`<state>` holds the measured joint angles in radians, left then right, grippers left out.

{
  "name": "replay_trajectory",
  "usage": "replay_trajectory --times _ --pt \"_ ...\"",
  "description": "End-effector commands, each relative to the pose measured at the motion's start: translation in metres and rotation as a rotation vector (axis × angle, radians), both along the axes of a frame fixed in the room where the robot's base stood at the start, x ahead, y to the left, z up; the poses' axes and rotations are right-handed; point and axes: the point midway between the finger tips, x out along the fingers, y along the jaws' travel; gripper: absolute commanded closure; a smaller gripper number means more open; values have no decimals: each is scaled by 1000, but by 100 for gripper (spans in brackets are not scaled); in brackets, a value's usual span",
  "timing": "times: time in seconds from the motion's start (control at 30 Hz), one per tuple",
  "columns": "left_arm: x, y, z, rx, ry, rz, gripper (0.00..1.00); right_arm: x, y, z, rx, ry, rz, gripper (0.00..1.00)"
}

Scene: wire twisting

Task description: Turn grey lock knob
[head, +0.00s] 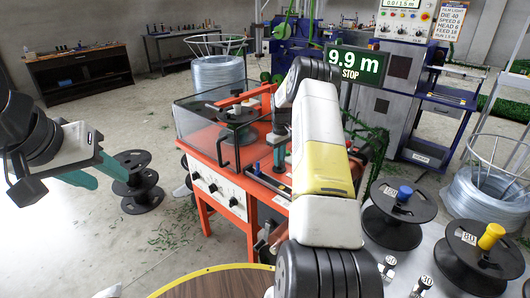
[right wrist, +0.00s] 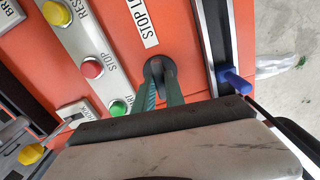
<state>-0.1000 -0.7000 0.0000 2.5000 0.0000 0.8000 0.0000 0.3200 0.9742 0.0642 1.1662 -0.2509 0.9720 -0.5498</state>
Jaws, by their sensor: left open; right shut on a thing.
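The grey lock knob (right wrist: 158,68) is a dark round knob on the orange panel in the right wrist view, beside a white label (right wrist: 138,20) that begins "STOP LO". My right gripper (right wrist: 161,92) has its green fingers shut on the knob, one on each side. In the head view my right arm hides most of that spot, and the knob cannot be made out. My left gripper (head: 95,172) is open and empty at the left, over the floor and well away from the orange machine (head: 208,163).
Yellow (right wrist: 56,13), red (right wrist: 91,68) and green (right wrist: 118,107) buttons sit left of the knob; a blue handle (right wrist: 236,81) sits close right. A display (head: 356,67) reads 9.9 m STOP. Black spools (head: 395,222) stand at right.

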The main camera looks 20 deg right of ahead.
Motion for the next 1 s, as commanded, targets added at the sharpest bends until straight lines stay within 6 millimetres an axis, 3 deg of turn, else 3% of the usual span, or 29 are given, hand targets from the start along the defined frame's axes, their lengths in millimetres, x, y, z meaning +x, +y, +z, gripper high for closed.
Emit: replay_trajectory --times 0.63,0.67,0.73,1.0 --pt "0 0 0 0 0 0 57 1 -1 1 -1 -3 47 100" --pt "0 0 0 0 0 0 57 1 -1 1 -1 -3 47 80" --pt "0 0 0 0 0 0 57 1 -1 1 -1 -3 47 66" --pt "0 0 0 0 0 0 57 0 0 0 0 -1 47 64"
